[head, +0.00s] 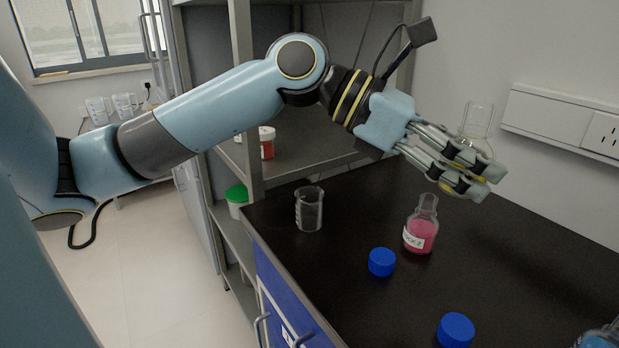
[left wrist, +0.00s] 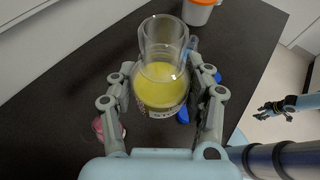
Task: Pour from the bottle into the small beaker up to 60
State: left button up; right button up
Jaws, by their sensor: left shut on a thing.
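My left gripper (head: 483,180) is shut on a clear glass bottle (head: 478,117), raised above the black bench. In the left wrist view, the bottle (left wrist: 161,85) stands between the fingers (left wrist: 165,95) with yellow liquid in its body and a wide clear neck; its label is partly hidden. In the head view the fingers cover most of its body. A clear, empty-looking small beaker (head: 309,212) stands upright on the bench at left, apart from the gripper. My right gripper (left wrist: 268,107) shows small at the right of the left wrist view; its jaw state is unclear.
A flask of pink liquid (head: 421,235) stands on the bench below the left gripper. Two blue caps (head: 381,262) (head: 456,330) lie nearer the front. Blue liquid glassware (head: 601,337) is cut off at the lower right. A shelf frame (head: 243,100) rises behind the beaker.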

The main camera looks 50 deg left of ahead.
aim_at(308, 199)
jog(key=u, duration=1.15)
